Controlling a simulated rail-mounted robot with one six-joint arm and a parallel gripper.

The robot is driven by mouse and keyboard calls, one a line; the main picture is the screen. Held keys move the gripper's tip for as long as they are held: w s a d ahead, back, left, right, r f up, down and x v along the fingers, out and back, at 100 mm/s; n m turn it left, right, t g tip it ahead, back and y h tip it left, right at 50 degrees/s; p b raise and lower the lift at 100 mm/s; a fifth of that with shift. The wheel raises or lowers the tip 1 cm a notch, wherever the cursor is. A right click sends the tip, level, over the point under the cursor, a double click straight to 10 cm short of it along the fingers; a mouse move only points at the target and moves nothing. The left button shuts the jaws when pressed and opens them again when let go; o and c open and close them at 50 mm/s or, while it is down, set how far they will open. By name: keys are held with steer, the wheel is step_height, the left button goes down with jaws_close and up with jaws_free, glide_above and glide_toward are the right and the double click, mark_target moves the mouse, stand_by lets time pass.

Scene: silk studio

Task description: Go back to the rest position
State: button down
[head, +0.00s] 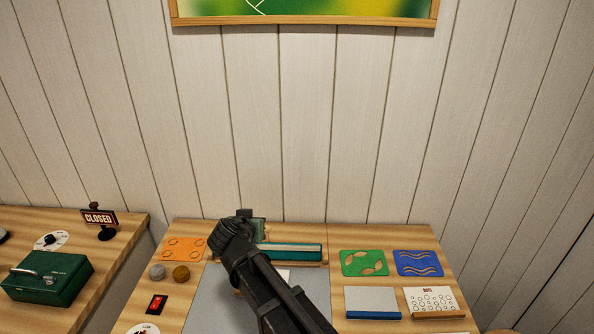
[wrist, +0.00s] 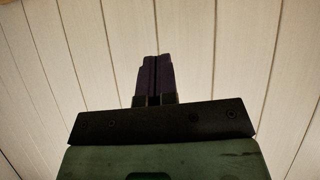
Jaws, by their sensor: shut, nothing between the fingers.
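My gripper shows in the wrist view (wrist: 155,76) with its two dark fingers pressed together. It is shut and empty, and only the white plank wall is seen beyond the fingertips. In the head view my black arm reaches up from the lower right over the middle of the wooden table (head: 190,292). The arm's bent end is near the table's back edge, and the fingers are hidden there or cannot be made out.
A teal-topped block (head: 295,249) lies close beside my arm. Green (head: 352,262), blue (head: 418,263) and orange (head: 178,249) patterned cards lie around. A left table holds a green cash box (head: 48,275) and a CLOSED sign (head: 99,218). The wall stands close behind.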

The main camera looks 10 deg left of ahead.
steer(key=s+d+f+g, duration=0.2)
steer(key=s+d+g, duration=0.1)
steer(key=d, duration=1.1)
steer(key=s+d+f+m+g, duration=0.1)
steer(key=s+d+f+g, duration=0.2)
steer(key=d, duration=1.2)
steer(key=s+d+f+g, duration=0.2)
steer(key=s+d+g, duration=0.3)
steer(key=d, duration=0.9)
steer(key=shift+s+d+f+m+h, duration=0.3)
steer(key=shift+s+f, duration=0.1)
steer(key=shift+s, duration=0.1)
steer(key=c, duration=1.8)
jaws_free()
